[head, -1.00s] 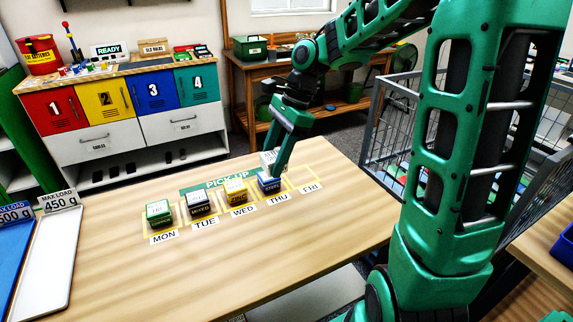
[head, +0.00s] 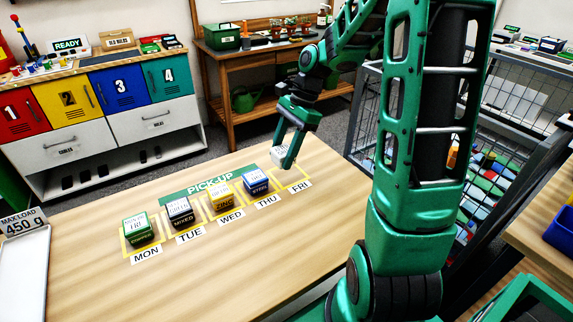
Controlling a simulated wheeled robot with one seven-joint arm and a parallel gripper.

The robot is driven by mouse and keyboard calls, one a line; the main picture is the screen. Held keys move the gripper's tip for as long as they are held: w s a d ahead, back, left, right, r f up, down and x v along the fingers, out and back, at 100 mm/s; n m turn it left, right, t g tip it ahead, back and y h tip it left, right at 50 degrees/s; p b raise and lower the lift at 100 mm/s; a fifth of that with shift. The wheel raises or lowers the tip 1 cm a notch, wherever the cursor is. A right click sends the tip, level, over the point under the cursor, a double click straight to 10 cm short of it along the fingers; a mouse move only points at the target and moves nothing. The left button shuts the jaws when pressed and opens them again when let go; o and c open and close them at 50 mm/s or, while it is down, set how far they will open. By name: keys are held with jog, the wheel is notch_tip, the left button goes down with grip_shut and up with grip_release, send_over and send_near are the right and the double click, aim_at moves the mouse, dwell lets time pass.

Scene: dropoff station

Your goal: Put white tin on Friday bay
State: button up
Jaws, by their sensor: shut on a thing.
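The white tin (head: 279,155) is between the fingers of my gripper (head: 287,155), which is shut on it. It is at the Friday end of the pick-up row, over or just behind the Friday bay (head: 296,179). The near finger hides part of the tin, and I cannot tell whether the tin touches the table. The Friday bay is a yellow outline with a FRI label (head: 299,187), and no tin stands inside the visible part of it.
A green tin (head: 138,229), a dark tin (head: 180,211), a yellow tin (head: 221,196) and a blue tin (head: 256,181) stand in the MON to THU bays. A white tray (head: 27,268) is at the left. A wire cage (head: 488,150) stands right of the table. The table front is clear.

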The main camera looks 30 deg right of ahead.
aim_at(288, 175)
jog(key=shift+d+f, duration=0.6)
jog(key=shift+d, duration=0.25)
jog(key=shift+f, duration=1.9)
jog(key=shift+f, duration=0.1)
jog(key=o, duration=1.2)
jog(key=v, duration=1.1)
jog(key=s+n+h, duration=0.4)
jog(key=s+n, duration=0.7)
jog(key=s, duration=1.5)
jog(key=shift+a+f+n, duration=0.2)
jog(key=shift+a+n, duration=0.05)
jog(key=shift+n, duration=0.05)
